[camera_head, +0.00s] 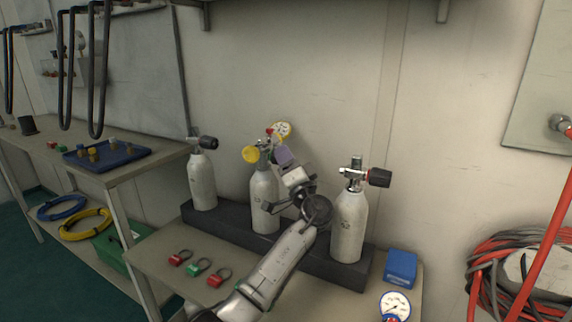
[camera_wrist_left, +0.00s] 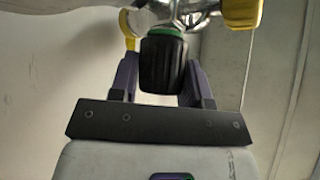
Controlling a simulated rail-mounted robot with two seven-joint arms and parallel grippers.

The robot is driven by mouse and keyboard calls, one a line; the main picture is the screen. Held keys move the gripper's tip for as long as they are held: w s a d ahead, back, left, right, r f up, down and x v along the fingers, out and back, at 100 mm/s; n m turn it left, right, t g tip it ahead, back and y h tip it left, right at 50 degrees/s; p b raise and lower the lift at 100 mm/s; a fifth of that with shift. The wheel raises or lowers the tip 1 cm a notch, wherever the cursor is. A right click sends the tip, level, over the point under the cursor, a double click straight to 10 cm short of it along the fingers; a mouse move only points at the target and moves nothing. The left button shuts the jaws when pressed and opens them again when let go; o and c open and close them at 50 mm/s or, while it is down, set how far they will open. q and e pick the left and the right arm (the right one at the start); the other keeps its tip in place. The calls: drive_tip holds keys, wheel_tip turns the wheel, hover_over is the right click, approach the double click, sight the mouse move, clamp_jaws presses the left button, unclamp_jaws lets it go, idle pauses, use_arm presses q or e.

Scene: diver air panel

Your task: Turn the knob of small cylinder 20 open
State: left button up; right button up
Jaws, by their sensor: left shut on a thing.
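Three white small cylinders stand in a dark rack (camera_head: 285,252): a left one (camera_head: 203,185), a middle one (camera_head: 264,200) and a right one (camera_head: 349,228). Their markings are too small to read. My left gripper (camera_head: 281,154) is at the valve of the middle cylinder. In the left wrist view its purple fingers are on both sides of a black ribbed knob (camera_wrist_left: 163,64) with a green ring, and they are shut on it. The gripper hides this knob in the head view. My right gripper is not in view.
A yellow cap (camera_head: 250,154) and a yellow-rimmed gauge (camera_head: 282,130) are close to the gripper. Padlocks (camera_head: 199,267) lie on the bench in front. A blue box (camera_head: 401,266) and a blue gauge (camera_head: 395,305) are at right. The wall stands close behind.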

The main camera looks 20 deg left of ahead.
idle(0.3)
use_arm(q)
drive_tip(key=o, duration=0.9)
drive_tip(key=shift+s+d+f+p, duration=0.25)
drive_tip(key=shift+d+p, duration=0.15)
drive_tip(key=shift+p+v, duration=2.3)
drive_tip(key=shift+v, duration=4.05)
